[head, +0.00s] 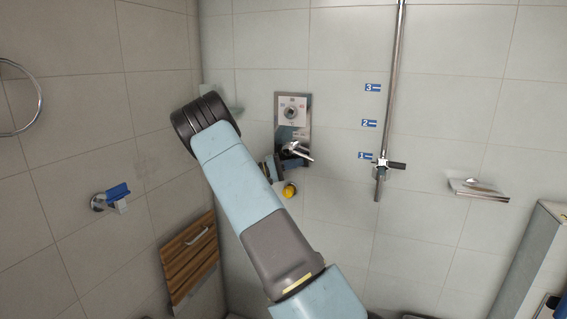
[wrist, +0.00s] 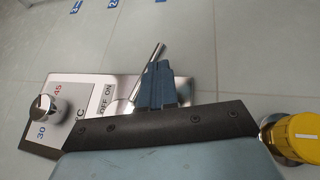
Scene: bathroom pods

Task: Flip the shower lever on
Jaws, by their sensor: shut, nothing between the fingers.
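The shower panel (head: 292,112) is a metal plate on the tiled back wall. It also shows in the wrist view (wrist: 203,97), with an OFF ON label. The shower lever (head: 300,152) is a chrome rod low on the panel, slanting down to the right in the head view. In the wrist view the lever (wrist: 151,68) runs right alongside my blue fingers; its base is partly hidden behind them. My gripper (wrist: 158,66) is shut and empty. I cannot tell whether it touches the lever. In the head view my arm mostly hides the gripper, just left of the lever.
A temperature knob (head: 291,112) is on the panel's upper part. A yellow knob (head: 290,190) sits below the panel, close to my gripper. A vertical rail (head: 391,80) with a holder stands to the right. A wooden seat (head: 189,258) is at the lower left.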

